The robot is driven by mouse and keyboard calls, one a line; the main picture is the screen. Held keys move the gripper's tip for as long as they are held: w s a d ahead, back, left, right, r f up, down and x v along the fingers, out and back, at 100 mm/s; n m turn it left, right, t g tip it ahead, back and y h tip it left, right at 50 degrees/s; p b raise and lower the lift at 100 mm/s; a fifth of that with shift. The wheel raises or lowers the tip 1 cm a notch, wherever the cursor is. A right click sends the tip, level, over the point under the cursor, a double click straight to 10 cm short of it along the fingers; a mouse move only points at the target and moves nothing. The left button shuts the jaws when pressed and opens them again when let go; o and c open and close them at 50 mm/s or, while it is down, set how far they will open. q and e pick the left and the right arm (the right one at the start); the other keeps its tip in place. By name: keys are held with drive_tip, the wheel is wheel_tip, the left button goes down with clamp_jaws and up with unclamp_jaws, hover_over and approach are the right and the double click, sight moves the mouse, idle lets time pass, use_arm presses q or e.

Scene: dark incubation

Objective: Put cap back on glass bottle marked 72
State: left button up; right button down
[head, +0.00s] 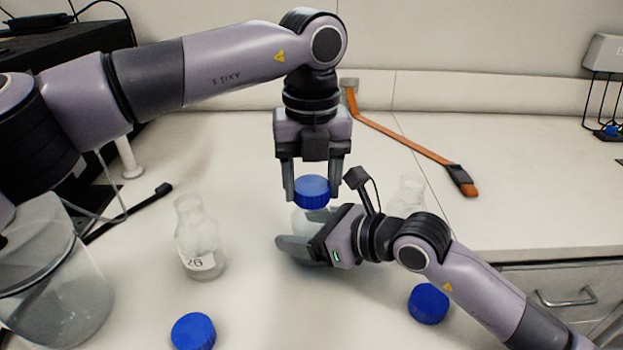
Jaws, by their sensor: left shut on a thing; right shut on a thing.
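My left gripper (312,192) points down and is shut on a blue cap (312,193). The cap sits level, right over the glass bottle (303,222) in my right gripper. I cannot tell whether cap and bottle touch. My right gripper (298,230) comes in from the right and is shut on this clear bottle, which looks upright. The gripper hides most of the bottle, and no number on it can be read.
A clear bottle with a label (200,240), perhaps 28 or 20, stands uncapped at left. Another clear bottle (410,190) stands behind my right arm. Loose blue caps lie at front left (193,332) and right (428,303). A large glass vessel (60,285) stands far left.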

use_arm(q)
drive_tip(key=o, duration=1.2)
drive_tip(key=shift+c, duration=0.2)
drive_tip(key=shift+d+r, duration=0.1)
drive_tip(key=shift+r, duration=2.25)
drive_tip(key=o, duration=0.4)
drive_tip(key=shift+s+f, duration=0.1)
drive_tip(key=shift+c, duration=0.2)
wheel_tip(320, 180, up, 12)
